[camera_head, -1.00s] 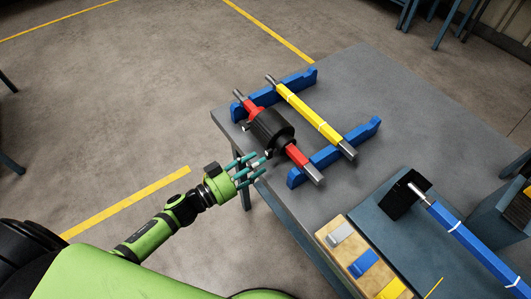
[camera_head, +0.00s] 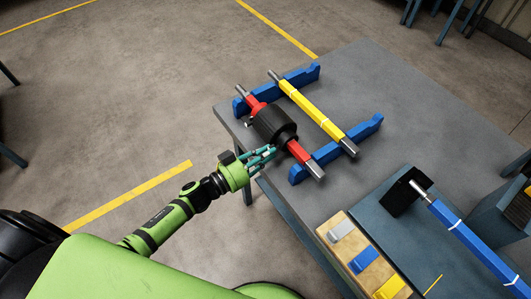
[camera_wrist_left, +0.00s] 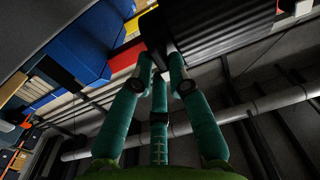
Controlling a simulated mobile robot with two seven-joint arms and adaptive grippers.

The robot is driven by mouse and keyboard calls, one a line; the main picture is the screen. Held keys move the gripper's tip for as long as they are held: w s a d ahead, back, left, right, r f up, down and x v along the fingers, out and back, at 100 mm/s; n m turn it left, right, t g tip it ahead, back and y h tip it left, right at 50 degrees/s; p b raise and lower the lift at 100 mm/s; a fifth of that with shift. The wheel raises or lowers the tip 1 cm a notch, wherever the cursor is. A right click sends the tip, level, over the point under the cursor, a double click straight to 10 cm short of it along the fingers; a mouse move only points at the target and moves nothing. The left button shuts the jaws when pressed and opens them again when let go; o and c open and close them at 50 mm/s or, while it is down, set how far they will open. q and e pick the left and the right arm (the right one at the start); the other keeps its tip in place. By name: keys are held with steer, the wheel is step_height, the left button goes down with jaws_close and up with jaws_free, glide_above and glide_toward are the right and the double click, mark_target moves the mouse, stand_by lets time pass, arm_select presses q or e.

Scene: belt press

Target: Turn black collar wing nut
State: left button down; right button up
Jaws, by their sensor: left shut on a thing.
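The black collar (camera_head: 272,120) sits around a red bar (camera_head: 299,152) on the near side of the table; it also shows in the wrist view (camera_wrist_left: 225,22). My left gripper (camera_head: 271,152) is at the collar's near lower side. In the wrist view its teal fingers (camera_wrist_left: 163,75) are drawn together just below the ribbed collar, shut on a small part there. The fingers hide most of that part, so its wing shape cannot be made out. A small light-coloured piece (camera_head: 249,123) sticks out at the collar's left side. My right gripper is not in view.
A yellow bar (camera_head: 312,110) lies beside the red one, both on blue supports (camera_head: 337,150). A wooden block with grey, blue and yellow pieces (camera_head: 363,259) and a blue bar (camera_head: 466,243) are at the lower right. Open floor lies to the left.

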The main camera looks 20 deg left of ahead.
arm_select(q)
steer(key=shift+m, duration=0.3)
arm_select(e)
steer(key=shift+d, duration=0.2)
arm_select(q)
steer(key=shift+f+m, duration=0.1)
steer(key=shift+m, duration=0.7)
steer(key=m+b, duration=0.1)
steer(key=m, duration=0.2)
steer(key=shift+d+f+m, duration=0.1)
steer(key=shift+m, duration=0.2)
steer(key=m+b, duration=0.1)
steer(key=m, duration=0.2)
steer(key=shift+f+m, duration=0.1)
steer(key=shift+m, duration=0.2)
steer(key=m+b, duration=0.2)
steer(key=m, duration=0.3)
steer(key=shift+f, duration=0.1)
steer(key=shift+w+a+m+b, duration=0.15)
steer(key=shift+m+b, duration=0.25)
steer(key=shift+m, duration=0.5)
steer(key=shift+a+m+b, duration=0.1)
steer(key=shift+m+b, duration=0.25)
steer(key=shift+m, duration=0.55)
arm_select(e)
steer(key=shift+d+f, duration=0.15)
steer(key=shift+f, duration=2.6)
